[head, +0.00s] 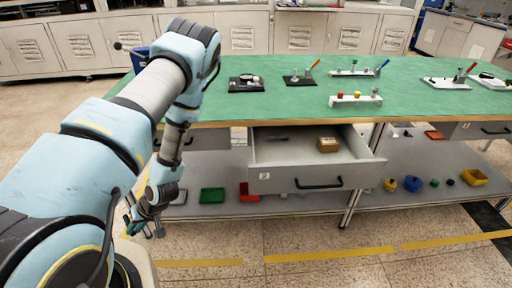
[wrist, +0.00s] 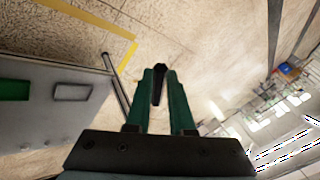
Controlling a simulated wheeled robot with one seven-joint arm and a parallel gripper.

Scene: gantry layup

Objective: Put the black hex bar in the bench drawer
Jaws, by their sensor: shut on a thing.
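The black hex bar (wrist: 158,86) shows in the wrist view as a short dark piece between the two green fingers of my gripper (head: 148,226). My gripper is shut on it. In the head view my gripper hangs low, left of the bench drawer (head: 300,181) and below the bench top, apart from both; the bar cannot be made out clearly there. The drawer is pulled open under the bench's front edge. Inside it, a brown box (head: 327,145) sits at the right and a small dark flat item (head: 278,138) lies toward the back.
The green bench top (head: 290,105) carries several small fixtures and tools. The lower shelf (head: 330,198) holds a green tray (head: 212,195), a red bin (head: 248,192) and a yellow bin (head: 474,177). The floor in front is clear.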

